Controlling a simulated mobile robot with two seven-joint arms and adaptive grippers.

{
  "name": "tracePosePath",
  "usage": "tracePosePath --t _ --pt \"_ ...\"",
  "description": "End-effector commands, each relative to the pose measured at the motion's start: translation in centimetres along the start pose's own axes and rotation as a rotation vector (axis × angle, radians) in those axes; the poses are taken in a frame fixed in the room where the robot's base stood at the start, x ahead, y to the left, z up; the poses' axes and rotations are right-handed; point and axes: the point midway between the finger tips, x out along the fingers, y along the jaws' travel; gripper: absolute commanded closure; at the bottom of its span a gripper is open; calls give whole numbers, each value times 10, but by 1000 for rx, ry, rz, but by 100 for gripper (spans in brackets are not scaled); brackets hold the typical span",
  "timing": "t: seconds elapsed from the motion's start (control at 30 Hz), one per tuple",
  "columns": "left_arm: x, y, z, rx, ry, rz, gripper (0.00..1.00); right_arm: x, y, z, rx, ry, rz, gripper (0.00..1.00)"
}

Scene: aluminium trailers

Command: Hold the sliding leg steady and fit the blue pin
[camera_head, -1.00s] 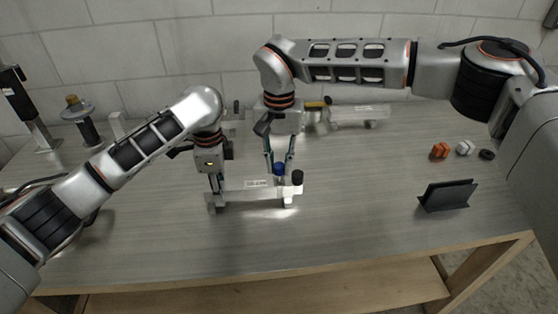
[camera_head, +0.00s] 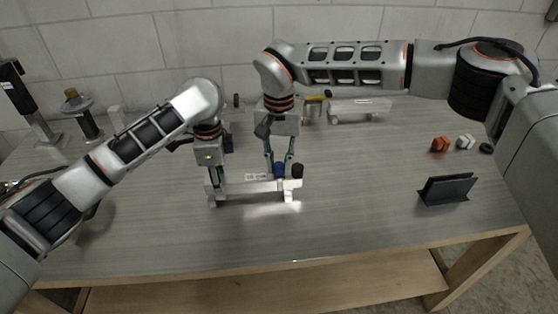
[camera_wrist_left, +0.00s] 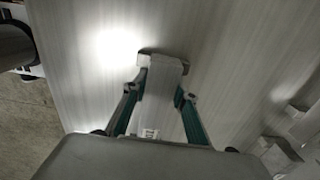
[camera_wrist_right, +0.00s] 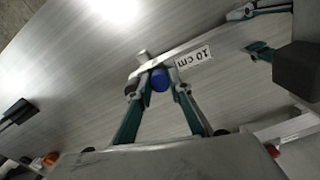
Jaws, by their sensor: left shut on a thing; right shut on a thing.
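A pale aluminium bar with a "10 cm" label (camera_head: 250,188) stands low over the table on short feet, with a black knob (camera_head: 297,170) at its right end. I cannot tell which part is the sliding leg. My left gripper (camera_head: 214,189) is shut on the bar's left end; the left wrist view shows the metal (camera_wrist_left: 160,90) between its fingers. My right gripper (camera_head: 278,166) is shut on the blue pin (camera_head: 279,171), at the bar's right end beside the black knob. The right wrist view shows the blue head (camera_wrist_right: 160,79) against the bar. The pin's lower end is hidden.
Another aluminium piece (camera_head: 360,107) lies at the back. A black stand (camera_head: 447,190), an orange nut (camera_head: 440,144), a white nut (camera_head: 465,142) and a black ring (camera_head: 486,148) are on the right. The front of the table is clear.

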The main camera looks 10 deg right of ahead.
Motion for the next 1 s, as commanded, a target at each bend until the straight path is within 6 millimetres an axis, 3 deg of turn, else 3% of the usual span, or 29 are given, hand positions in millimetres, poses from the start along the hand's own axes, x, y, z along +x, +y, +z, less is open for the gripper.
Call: tracePosePath --t 0.27,0.3,0.33,0.37,0.73,1.0 --pt "0 0 0 0 0 -1 100 6 0 0 0 0 0 99" --pt "0 0 0 0 0 -1 100 6 0 0 0 0 0 70" --pt "0 0 0 0 0 -1 100 6 0 0 0 0 0 62" --pt "0 0 0 0 0 -1 100 6 0 0 0 0 0 61" --pt "0 -1 1 -3 -2 -1 100 -2 0 -1 2 1 0 61" --pt "0 -1 1 -2 -2 -1 100 -51 0 -1 1 5 -1 61"
